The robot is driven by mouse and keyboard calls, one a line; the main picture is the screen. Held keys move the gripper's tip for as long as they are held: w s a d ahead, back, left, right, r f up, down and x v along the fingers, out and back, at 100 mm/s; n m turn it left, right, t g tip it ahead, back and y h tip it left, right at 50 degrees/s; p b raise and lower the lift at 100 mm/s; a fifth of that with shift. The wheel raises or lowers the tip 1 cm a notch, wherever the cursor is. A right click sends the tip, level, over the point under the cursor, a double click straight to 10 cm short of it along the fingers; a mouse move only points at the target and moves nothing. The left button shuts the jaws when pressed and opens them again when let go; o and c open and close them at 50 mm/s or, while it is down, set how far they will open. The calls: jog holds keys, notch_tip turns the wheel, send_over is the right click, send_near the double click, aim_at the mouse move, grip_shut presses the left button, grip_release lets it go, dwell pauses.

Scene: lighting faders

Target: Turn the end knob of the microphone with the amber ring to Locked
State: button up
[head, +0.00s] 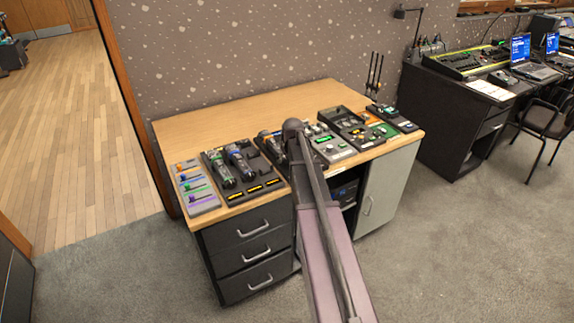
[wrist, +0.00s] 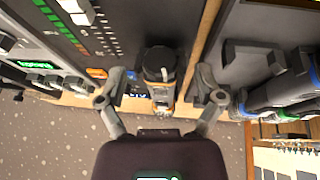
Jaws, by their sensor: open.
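In the wrist view my gripper (wrist: 164,92) is open, with one finger on each side of a microphone (wrist: 161,92). The microphone's dark round end knob (wrist: 159,60) lies between and slightly beyond the fingertips. Two other microphones, one with a blue ring (wrist: 241,104) and one with a green ring (wrist: 283,112), lie to the right. In the head view a microphone (head: 271,142) shows beside my arm, which hides my gripper there.
In the head view the green-ring (head: 218,168) and blue-ring (head: 239,160) microphones lie in a dark tray left of my arm. A fader panel (head: 195,188) stands at the desk's left end. Consoles (head: 330,142) crowd the right. The desk's back strip (head: 240,104) is clear.

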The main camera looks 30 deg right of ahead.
jog(key=shift+b+x, duration=0.7)
jog(key=shift+x, duration=0.4)
jog(key=c, duration=1.2)
